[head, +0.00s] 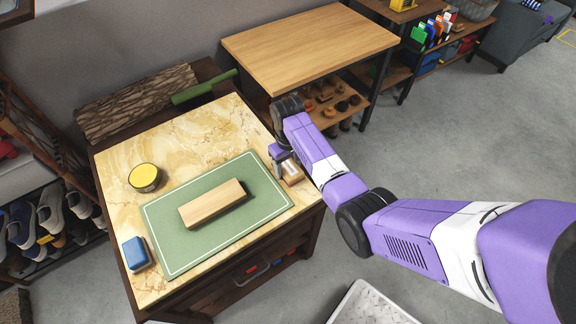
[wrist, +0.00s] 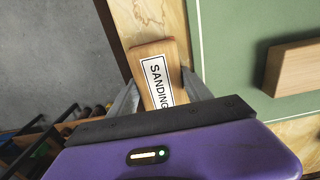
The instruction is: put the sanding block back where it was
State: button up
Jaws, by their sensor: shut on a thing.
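The sanding block (wrist: 154,62) is light wood with a white label reading "SANDING", part of it cut off by my gripper. My gripper (wrist: 160,92) is shut on it, with one finger on each side. In the head view the sanding block (head: 292,176) is at the right edge of the marble-topped bench (head: 190,137), just right of the green mat. My gripper (head: 285,165) partly covers it there. I cannot tell whether the block touches the bench top.
A green mat (head: 165,240) bears a larger wooden block (head: 212,203). A yellow-topped tin (head: 144,177) and a blue block (head: 137,253) stand left of the mat. A wooden table (head: 310,45) is behind. A white crate (head: 370,305) is on the floor at front right.

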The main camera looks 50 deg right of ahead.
aim_at(288, 165)
jog(key=o, duration=1)
jog(key=shift+f, duration=0.1)
jog(key=shift+o, duration=0.2)
notch_tip(288, 165, up, 12)
